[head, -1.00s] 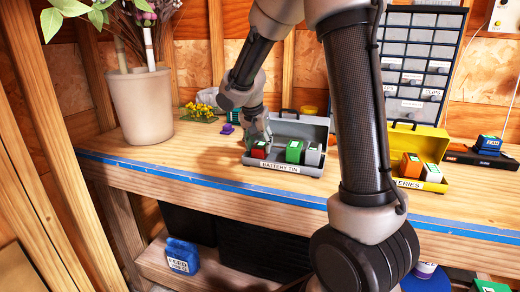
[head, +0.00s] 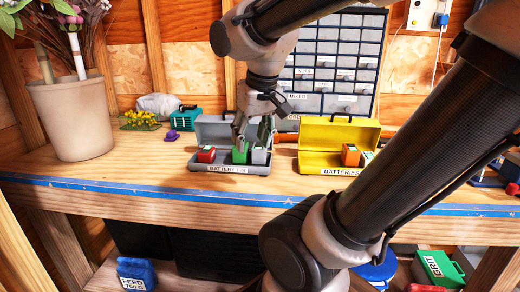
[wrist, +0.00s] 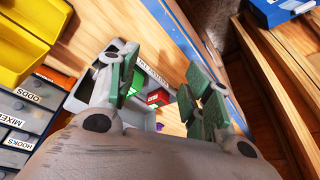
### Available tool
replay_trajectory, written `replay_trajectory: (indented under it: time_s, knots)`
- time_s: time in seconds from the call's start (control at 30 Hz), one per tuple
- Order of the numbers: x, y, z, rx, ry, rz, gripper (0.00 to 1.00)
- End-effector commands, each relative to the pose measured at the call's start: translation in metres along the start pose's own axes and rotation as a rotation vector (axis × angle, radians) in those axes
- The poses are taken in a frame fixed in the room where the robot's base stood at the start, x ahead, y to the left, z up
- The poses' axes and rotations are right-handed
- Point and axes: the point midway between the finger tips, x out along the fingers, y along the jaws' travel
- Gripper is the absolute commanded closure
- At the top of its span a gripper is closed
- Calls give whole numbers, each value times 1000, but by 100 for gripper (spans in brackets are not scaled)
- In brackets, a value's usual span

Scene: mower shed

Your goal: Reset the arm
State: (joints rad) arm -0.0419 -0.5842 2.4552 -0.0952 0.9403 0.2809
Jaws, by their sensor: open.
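My gripper (head: 254,140) is above the open grey battery tin (head: 232,170) on the workbench, with its fingers pointing down. In the wrist view the two green-padded fingers (wrist: 160,95) are spread apart with nothing between them. The tin holds a red block (head: 206,155), a green block (head: 240,154) and a grey block (head: 259,155). In the wrist view the red block (wrist: 158,97) and the tin's label show beyond the fingers. The fingertips overlap the green and grey blocks in the head view; I cannot tell whether they touch.
A yellow batteries box (head: 330,160) stands open to the right of the tin. A plant pot (head: 65,125) stands at the left. A drawer cabinet (head: 335,65) is behind. A purple hat-like thing (head: 172,136) and yellow flowers (head: 139,119) lie left of the tin.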

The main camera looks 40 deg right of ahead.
Motion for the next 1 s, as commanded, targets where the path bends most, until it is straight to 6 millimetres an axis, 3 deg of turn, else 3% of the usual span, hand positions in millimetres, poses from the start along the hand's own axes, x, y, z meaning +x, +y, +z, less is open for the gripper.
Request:
replay_trajectory:
  time_s: [0.1, 0.23, 1.0]
  knots:
    - [-4, 3, 37, -105, 22, -44, 50]
    - [-4, 3, 54, -170, 33, -66, 50]
    - [-4, 3, 56, -181, 33, -68, 50]
